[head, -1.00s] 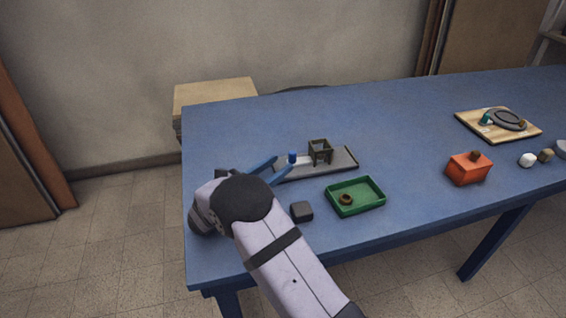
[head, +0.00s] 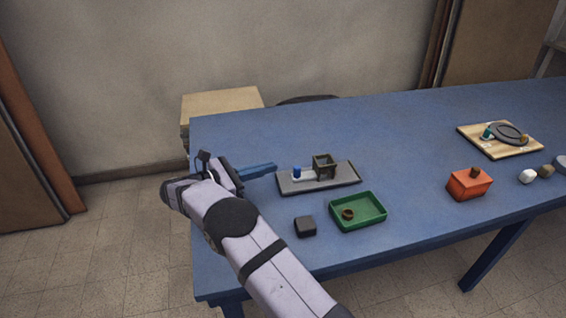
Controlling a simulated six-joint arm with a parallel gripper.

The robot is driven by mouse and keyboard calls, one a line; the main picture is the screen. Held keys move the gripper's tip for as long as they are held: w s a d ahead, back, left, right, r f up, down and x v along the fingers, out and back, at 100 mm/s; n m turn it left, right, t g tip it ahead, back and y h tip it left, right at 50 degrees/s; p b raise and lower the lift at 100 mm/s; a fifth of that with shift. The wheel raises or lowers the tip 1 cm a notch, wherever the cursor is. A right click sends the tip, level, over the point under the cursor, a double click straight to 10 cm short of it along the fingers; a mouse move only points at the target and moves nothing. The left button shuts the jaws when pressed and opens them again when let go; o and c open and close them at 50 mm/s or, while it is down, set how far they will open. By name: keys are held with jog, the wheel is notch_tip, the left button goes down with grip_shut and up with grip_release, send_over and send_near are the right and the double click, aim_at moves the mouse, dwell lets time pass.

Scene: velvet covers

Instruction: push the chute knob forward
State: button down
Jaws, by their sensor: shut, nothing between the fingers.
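The chute stands on a grey base plate (head: 340,181) on the blue table, with a dark square frame (head: 324,165) on it. The blue chute knob (head: 297,172) stands upright on a light strip left of the frame. My gripper (head: 275,168) is to the left of the knob. Its blue fingers are together, hold nothing and point right. A small gap shows between the fingertips and the knob.
A green tray (head: 383,221) holding a brown ring (head: 348,214) and a dark block (head: 305,227) lie in front of the plate. An orange box (head: 463,190) and a wooden board (head: 532,142) are farther right. The table behind the plate is clear.

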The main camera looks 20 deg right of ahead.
jog(key=a+r+g+y+p, duration=0.2)
jog(key=a+y+p, duration=0.1)
jog(key=a, duration=0.4)
jog(key=shift+s+m+g+y+p, duration=0.3)
jog(key=shift+s+g+p, duration=0.1)
jog(key=shift+s, duration=0.05)
jog(key=shift+d, duration=0.1)
jog(key=p, duration=0.2)
send_near(297, 179)
jog(key=d, duration=0.1)
jog(key=w+d, duration=0.1)
jog(key=d, duration=0.1)
jog(key=shift+w+f, duration=0.15)
jog(key=shift+w, duration=0.05)
jog(key=shift+w+d, duration=0.15)
jog(key=shift+d, duration=0.45)
jog(key=shift+d+f+p, duration=0.1)
jog(key=shift+d+p, duration=0.35)
jog(key=shift+d, duration=1.7)
